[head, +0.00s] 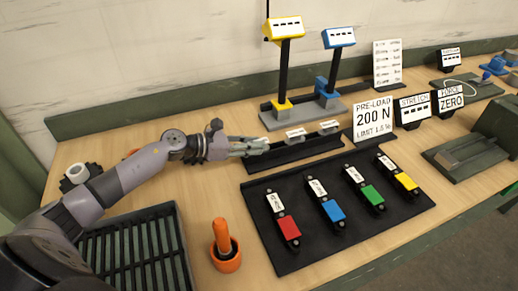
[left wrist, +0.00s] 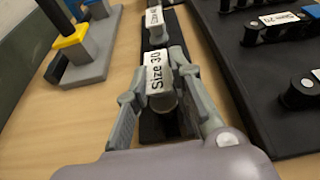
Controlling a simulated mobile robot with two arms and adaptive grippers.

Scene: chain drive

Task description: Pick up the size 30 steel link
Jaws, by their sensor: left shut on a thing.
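The size 30 steel link (left wrist: 160,80) carries a white label reading "Size 30" in the left wrist view. It is at the near end of a dark rack (head: 300,153). My left gripper (head: 256,146) comes in from the left at that end of the rack. In the left wrist view its two fingers (left wrist: 162,100) stand on either side of the link and are shut on it. The fingers hide most of the link in the head view, and I cannot tell whether it still touches the rack. My right gripper is not in view.
Two more labelled pieces (head: 296,133) stand farther along the rack. A black mat (head: 300,245) with red, blue, green and yellow marked chains lies in front. Yellow (head: 285,70) and blue (head: 335,70) posts stand behind. An orange holder (head: 226,258) and a slatted tray (head: 178,262) are near the front.

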